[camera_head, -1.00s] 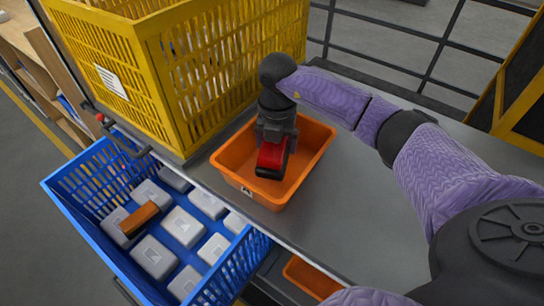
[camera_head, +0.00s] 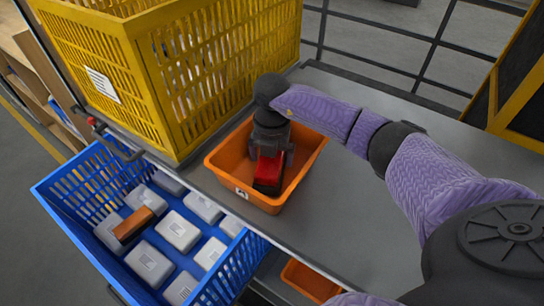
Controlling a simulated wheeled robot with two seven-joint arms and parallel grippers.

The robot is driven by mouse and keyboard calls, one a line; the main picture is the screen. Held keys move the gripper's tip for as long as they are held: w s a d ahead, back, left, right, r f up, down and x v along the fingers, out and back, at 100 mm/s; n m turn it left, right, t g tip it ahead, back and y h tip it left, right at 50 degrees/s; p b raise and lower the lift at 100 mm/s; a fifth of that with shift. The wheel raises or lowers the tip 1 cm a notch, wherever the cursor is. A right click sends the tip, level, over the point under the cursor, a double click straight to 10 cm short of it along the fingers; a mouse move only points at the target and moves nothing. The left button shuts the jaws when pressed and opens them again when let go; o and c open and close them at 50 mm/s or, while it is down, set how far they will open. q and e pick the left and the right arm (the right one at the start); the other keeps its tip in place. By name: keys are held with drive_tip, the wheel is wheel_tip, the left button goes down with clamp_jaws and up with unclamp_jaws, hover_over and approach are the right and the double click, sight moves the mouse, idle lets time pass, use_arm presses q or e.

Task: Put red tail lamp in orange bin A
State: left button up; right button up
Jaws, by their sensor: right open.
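The red tail lamp (camera_head: 268,170) is inside the orange bin A (camera_head: 228,181), a shallow tray on the grey table. It is a red block with a dark end, and it lies low in the bin. My right gripper (camera_head: 271,157) reaches down into the bin from above, right over the lamp. It is open, with its fingers around or close beside the lamp; the fingertips are partly hidden, so I cannot tell if they touch it. My left gripper is not in view.
A tall yellow crate (camera_head: 142,78) stands directly left of and behind the bin. A blue crate (camera_head: 62,190) with several white boxes and an orange-brown block (camera_head: 133,223) sits lower left. A second orange bin (camera_head: 309,282) is below the table edge. The grey table (camera_head: 350,200) is clear on the right.

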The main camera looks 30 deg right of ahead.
use_arm(q)
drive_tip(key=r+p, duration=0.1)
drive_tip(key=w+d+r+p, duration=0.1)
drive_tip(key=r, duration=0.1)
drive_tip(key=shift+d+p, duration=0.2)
drive_tip(key=shift+p, duration=0.15)
use_arm(e)
wheel_tip(320, 180, up, 11)
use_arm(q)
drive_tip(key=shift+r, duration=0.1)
